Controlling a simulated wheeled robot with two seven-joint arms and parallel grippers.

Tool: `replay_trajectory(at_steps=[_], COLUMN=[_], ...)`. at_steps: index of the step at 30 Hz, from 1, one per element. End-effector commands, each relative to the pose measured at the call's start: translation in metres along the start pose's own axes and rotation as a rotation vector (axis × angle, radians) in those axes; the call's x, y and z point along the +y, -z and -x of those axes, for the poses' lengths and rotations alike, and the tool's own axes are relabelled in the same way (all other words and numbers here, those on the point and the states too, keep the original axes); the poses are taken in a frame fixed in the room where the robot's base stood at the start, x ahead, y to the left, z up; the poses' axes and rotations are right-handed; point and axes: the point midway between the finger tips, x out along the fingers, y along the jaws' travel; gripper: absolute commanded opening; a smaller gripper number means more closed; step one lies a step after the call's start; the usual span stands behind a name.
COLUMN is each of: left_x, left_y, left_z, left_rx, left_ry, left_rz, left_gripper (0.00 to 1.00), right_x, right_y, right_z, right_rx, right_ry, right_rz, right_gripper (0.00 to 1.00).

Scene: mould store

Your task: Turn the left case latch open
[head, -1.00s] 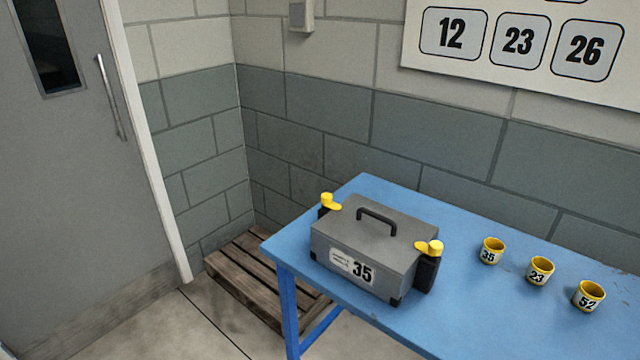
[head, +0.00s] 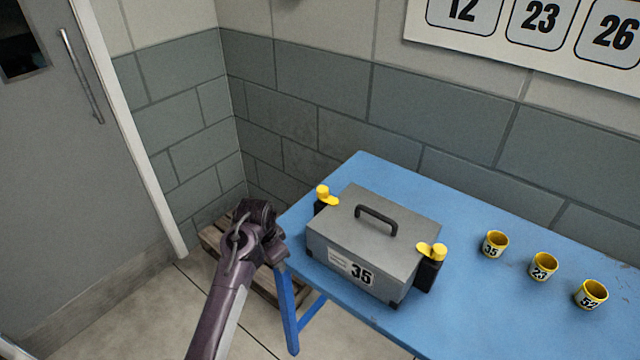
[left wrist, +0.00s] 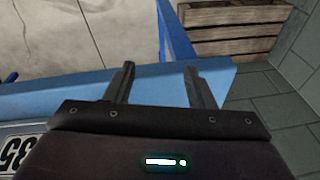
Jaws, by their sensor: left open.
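The grey case (head: 372,238) with a black handle stands upright on the blue table, its front labelled 35. Its left latch (head: 326,196) is a yellow lever on a black mount at the case's left end. The right latch (head: 433,252) is a similar yellow lever at the other end. My left gripper (head: 258,218) is left of the case, beside the table's left corner and apart from the latch. In the left wrist view its fingers (left wrist: 160,82) are spread with nothing between them. The latch does not show there; only the 35 label (left wrist: 20,150) does.
The blue table (head: 470,290) has several yellow-rimmed numbered cups, including cup 35 (head: 494,244), right of the case. A wooden pallet (left wrist: 230,28) lies on the floor by the corner. A grey door (head: 60,190) is at the left.

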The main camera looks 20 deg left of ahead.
Motion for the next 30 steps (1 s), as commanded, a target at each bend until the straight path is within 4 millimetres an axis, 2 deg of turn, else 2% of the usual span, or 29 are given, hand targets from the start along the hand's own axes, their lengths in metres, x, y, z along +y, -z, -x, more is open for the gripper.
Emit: replay_trajectory(at_steps=[5, 10, 15, 18, 23, 26, 30], left_x=[-0.026, -0.052, -0.058, -0.056, -0.052, -0.048, -0.041], left_y=[0.035, 0.087, 0.143, 0.165, 0.18, 0.183, 0.186], left_z=[0.03, 0.082, 0.126, 0.143, 0.155, 0.148, 0.128], left_rx=[0.025, 0.083, 0.168, 0.206, 0.236, 0.238, 0.236], left_ry=[-0.042, -0.124, -0.227, -0.264, -0.29, -0.295, -0.294], left_rz=[-0.076, -0.219, -0.414, -0.5, -0.569, -0.578, -0.577], left_gripper=[0.49, 0.49, 0.49, 0.49, 0.49, 0.49, 0.49], right_x=[0.002, 0.001, -0.001, -0.004, -0.006, -0.006, -0.006], right_y=[0.013, 0.013, 0.013, 0.013, 0.012, 0.011, 0.01], right_z=[0.004, 0.007, 0.007, 0.007, 0.008, 0.011, 0.016], right_rx=[0.019, 0.02, 0.019, 0.018, 0.018, 0.016, 0.014], right_ry=[-0.002, -0.002, 0.002, 0.005, 0.007, 0.007, 0.007], right_rz=[0.0, 0.0, -0.001, -0.002, -0.003, -0.003, -0.003], right_gripper=[0.36, 0.36, 0.36, 0.36, 0.36, 0.36, 0.36])
